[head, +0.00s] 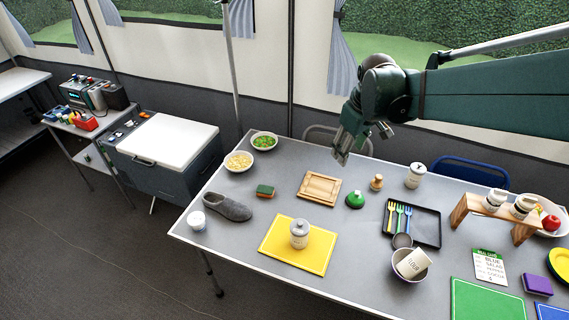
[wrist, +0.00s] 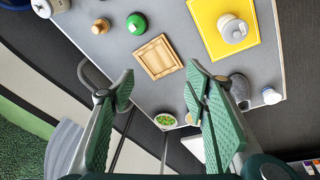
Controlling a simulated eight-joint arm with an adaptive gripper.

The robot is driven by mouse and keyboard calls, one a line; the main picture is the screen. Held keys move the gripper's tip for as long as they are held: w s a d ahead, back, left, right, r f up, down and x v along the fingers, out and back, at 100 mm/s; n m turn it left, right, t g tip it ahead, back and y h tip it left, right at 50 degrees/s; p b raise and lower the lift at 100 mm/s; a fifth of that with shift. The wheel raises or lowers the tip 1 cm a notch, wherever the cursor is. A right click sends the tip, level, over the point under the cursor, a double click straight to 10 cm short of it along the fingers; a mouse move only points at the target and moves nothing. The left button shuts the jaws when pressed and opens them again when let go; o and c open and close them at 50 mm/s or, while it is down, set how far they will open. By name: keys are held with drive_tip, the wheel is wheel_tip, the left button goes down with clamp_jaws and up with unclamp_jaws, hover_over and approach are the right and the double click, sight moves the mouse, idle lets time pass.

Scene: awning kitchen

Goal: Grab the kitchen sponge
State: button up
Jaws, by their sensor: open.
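A small sponge (head: 265,191), orange with a dark green layer, lies on the grey table between a grey slipper and a wooden tray. My gripper (head: 356,143) is open and empty, high above the back edge of the table, to the right of the sponge and apart from it. In the wrist view the gripper's green fingers (wrist: 160,82) are spread wide with nothing between them. The sponge is not clearly seen there; the right finger seems to cover its place. A purple block (head: 538,284) with a dark side lies at the table's right front.
Around the sponge are the slipper (head: 227,207), the wooden tray (head: 319,188), a bowl of yellow food (head: 239,161), a bowl of green food (head: 264,142) and a yellow mat (head: 285,258) with a jar (head: 299,234). Bare table lies right beside the sponge. A green-topped object (head: 355,200) stands farther right.

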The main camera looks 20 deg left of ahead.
drive_tip(key=w+a+f+n+g, duration=0.1)
drive_tip(key=w+a+f+n, duration=0.15)
drive_tip(key=a+f, duration=0.5)
drive_tip(key=w+a+f+n+g, duration=0.1)
drive_tip(key=w+a+f+n, duration=0.3)
drive_tip(key=a, duration=0.6)
drive_tip(key=n+h, duration=0.1)
drive_tip(key=n, duration=0.1)
approach(265, 189)
drive_tip(key=shift+w+d+f+g, duration=0.3)
drive_tip(key=shift+w+g, duration=0.1)
drive_tip(key=shift+w, duration=0.15)
drive_tip(key=shift+s+a+f, duration=0.1)
drive_tip(key=shift+a+f, duration=0.3)
drive_tip(key=shift+f, duration=0.05)
drive_tip(key=shift+f+b, duration=0.3)
drive_tip(key=shift+f, duration=0.95)
drive_tip(key=shift+s+f+b, duration=0.1)
drive_tip(key=shift+f+b, duration=0.35)
drive_tip(key=shift+f, duration=2.15)
